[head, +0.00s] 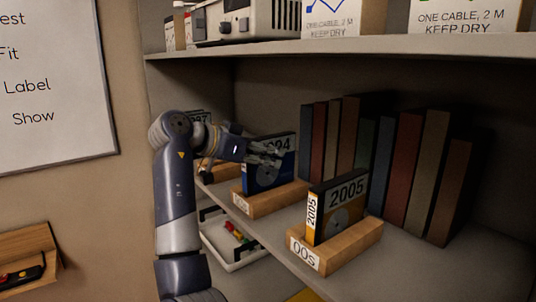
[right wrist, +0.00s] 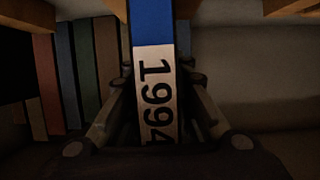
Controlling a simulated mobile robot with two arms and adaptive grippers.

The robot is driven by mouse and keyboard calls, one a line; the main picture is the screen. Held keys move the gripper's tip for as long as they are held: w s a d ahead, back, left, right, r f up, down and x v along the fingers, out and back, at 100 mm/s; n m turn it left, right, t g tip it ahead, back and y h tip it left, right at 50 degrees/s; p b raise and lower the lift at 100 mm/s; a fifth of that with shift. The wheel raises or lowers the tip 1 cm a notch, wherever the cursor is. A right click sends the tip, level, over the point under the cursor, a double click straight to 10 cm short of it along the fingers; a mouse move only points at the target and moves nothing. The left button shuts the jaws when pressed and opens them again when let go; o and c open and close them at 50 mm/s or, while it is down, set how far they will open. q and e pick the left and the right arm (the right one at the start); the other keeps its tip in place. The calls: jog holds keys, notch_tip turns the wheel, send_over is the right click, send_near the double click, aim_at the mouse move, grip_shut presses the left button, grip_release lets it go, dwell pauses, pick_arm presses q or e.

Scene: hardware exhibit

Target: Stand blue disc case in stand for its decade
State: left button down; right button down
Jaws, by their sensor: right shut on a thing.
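The blue disc case (head: 262,178) is upright at the middle wooden stand (head: 272,202), its lower edge at the slot. Its face reads "..94", partly covered by my gripper. My right gripper (head: 266,153) is shut on the case near its upper part. In the right wrist view the case's spine (right wrist: 155,85), blue with a white "1994" label, sits between the two fingers. The middle stand's end label is too small to read surely. Whether the case rests fully on the slot's bottom is hidden. My left gripper is not in view.
A "00s" stand (head: 338,246) holds a black and yellow 2005 case (head: 336,208) at the front right. Another stand (head: 217,170) with a case is behind my arm. Several books (head: 405,165) stand behind. A white tray (head: 232,245) is below the shelf (head: 400,262).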

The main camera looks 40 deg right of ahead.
aim_at(244, 173)
jog(key=shift+f+b, duration=0.7)
jog(key=shift+f, duration=0.5)
jog(key=c, duration=1.4)
grip_release()
jog(key=shift+o, duration=0.2)
jog(key=shift+a, duration=0.1)
jog(key=shift+w+a+p, duration=0.25)
jog(key=shift+a, duration=1.75)
jog(key=shift+w+a+p, duration=0.2)
jog(key=shift+a+p, duration=0.05)
jog(key=shift+a, duration=1.7)
